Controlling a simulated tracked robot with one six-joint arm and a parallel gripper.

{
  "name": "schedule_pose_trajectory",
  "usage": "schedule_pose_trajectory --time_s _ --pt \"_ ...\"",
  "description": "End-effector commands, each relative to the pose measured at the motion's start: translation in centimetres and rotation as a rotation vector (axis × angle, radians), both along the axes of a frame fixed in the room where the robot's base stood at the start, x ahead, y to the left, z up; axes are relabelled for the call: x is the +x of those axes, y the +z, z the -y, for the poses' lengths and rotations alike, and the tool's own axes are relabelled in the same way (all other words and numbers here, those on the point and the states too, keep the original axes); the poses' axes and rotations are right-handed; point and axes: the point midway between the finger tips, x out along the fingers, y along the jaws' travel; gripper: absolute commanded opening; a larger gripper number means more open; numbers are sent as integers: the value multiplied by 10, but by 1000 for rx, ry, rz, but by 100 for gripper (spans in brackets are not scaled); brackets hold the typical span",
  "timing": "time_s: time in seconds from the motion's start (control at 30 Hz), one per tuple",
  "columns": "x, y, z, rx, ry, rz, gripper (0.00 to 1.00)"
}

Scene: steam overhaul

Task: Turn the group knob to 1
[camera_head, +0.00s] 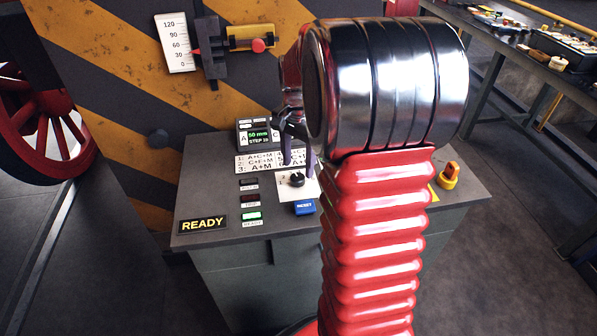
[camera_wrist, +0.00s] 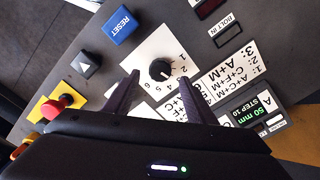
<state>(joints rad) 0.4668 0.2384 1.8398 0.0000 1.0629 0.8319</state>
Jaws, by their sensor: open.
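The group knob (camera_wrist: 160,70) is a round black knob on a white plate (camera_wrist: 148,48) printed with a ring of numbers. In the wrist view the 1 and 2 show at its right and the 4, 5 and 6 below it. A small white mark shows on the knob's lower right side, but I cannot tell exactly which number it meets. My gripper (camera_wrist: 158,78) is open, with one dark finger on each side of the knob. I cannot tell if either finger touches it. In the head view the knob (camera_head: 297,180) sits just below my fingertips (camera_head: 298,166).
A blue RESET button (camera_head: 305,207) lies in front of the plate. A red mushroom button (camera_wrist: 58,104) stands on a yellow base.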

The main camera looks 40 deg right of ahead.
Motion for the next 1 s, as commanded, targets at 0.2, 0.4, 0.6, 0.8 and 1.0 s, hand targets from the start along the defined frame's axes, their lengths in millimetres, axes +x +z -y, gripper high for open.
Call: schedule_pose_trajectory --time_s 0.2,0.4,0.6,0.8,1.0 --pt "0 -30 0 0 0 -2 51" --pt "0 -39 0 0 0 0 51" --pt "0 -39 0 0 1 0 51" --pt "0 -39 0 0 1 0 40" --pt "0 -39 0 0 1 0 26"
